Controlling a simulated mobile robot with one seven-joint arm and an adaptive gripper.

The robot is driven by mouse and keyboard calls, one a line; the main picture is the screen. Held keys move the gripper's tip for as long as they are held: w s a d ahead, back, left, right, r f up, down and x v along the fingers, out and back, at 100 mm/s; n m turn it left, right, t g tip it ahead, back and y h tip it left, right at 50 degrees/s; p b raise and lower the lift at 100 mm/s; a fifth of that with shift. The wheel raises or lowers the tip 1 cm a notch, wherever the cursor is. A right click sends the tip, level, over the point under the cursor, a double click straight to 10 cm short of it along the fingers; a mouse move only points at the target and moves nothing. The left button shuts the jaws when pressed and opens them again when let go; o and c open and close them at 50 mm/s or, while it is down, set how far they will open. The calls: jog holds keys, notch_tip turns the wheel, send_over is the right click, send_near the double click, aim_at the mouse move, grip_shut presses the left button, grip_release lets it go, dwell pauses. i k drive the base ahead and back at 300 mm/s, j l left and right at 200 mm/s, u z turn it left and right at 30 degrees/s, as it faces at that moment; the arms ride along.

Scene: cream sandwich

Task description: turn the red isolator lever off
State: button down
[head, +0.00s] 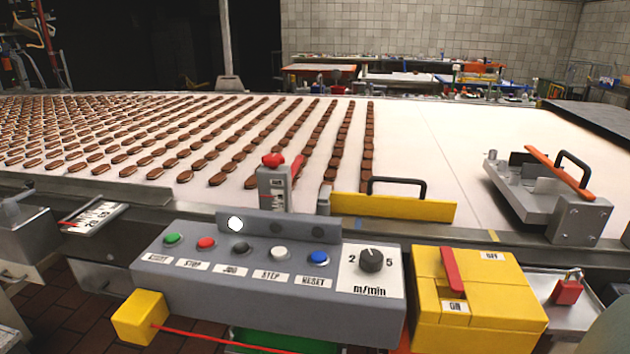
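The red isolator lever (453,270) sits on top of a yellow box (490,325) at the lower right of the head view. The lever lies along the box's left part, with its near end just above the label "ON" (455,306). A label "OFF" (493,256) is at the box's far right edge, apart from the lever. My gripper is not in view. A blurred grey-green shape cuts into the bottom right corner; I cannot tell what it is.
A grey control panel (190,290) with coloured buttons and a dial (371,260) stands left of the box. A red padlock (567,290) rests on a metal tray (545,281) to its right. A yellow handled bar (395,207) and the conveyor (440,130) lie behind.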

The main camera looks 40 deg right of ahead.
aim_at(455, 282)
jog(key=z, duration=1.65)
jog(key=k+z, duration=0.1)
jog(key=z, duration=0.15)
jog(key=k+l+z, duration=0.1)
jog(key=z, duration=0.2)
